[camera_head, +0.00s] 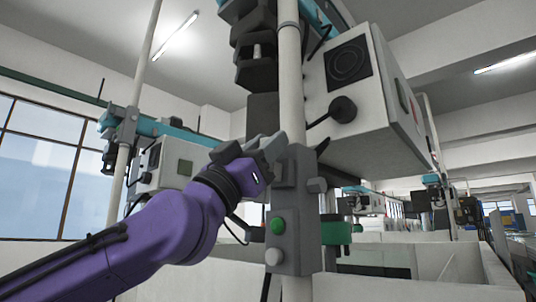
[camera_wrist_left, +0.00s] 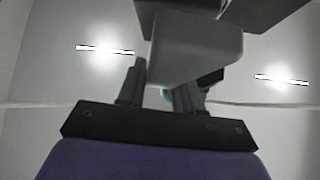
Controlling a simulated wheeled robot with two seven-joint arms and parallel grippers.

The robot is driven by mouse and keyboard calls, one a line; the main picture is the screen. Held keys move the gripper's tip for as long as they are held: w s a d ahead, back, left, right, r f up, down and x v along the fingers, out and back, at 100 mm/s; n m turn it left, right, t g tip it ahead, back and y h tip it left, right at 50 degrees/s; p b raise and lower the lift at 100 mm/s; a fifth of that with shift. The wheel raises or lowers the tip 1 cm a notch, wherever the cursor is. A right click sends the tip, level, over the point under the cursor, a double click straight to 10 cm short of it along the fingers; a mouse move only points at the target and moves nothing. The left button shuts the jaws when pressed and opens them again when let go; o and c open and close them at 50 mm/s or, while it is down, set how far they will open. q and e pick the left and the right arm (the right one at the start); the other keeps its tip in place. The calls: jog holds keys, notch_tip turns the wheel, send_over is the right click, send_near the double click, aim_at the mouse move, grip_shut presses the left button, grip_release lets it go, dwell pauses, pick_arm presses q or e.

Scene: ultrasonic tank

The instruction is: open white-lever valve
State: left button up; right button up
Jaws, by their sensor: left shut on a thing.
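My purple left arm reaches up from the lower left in the head view. Its gripper (camera_head: 262,148) is at the upper part of a grey control box on a white post. In the left wrist view, the two dark fingers of my left gripper (camera_wrist_left: 160,84) are on either side of the lower end of a pale grey block (camera_wrist_left: 197,45), shut on it. In the head view the gripper and wrist hide most of this contact. I cannot make out a white lever clearly in either view. My right gripper is not in view.
The grey control box (camera_head: 291,225) has a green and a pale button. The white post (camera_head: 289,80) rises beside a large white cabinet (camera_head: 352,95) with a black knob. A dark stacked assembly (camera_head: 256,75) hangs above my gripper. Pale tank walls (camera_head: 400,291) stand below.

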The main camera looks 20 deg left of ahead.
pick_arm(q)
jog(key=shift+w+a+n+t+y, duration=0.15)
jog(key=shift+n+t+y, duration=0.3)
jog(key=shift+n+y, duration=0.55)
jog(key=shift+w+a+n+t+y, duration=0.1)
jog(key=shift+n+t+y, duration=0.35)
jog(key=shift+n+y, duration=0.55)
jog(key=o, duration=0.7)
jog(key=shift+o, duration=1.3)
jog(key=shift+w+f, duration=0.1)
jog(key=shift+w, duration=0.05)
jog(key=shift+s, duration=0.2)
jog(key=b+v, duration=0.2)
jog(key=v, duration=0.8)
jog(key=shift+f, duration=0.2)
jog(key=shift+a, duration=0.1)
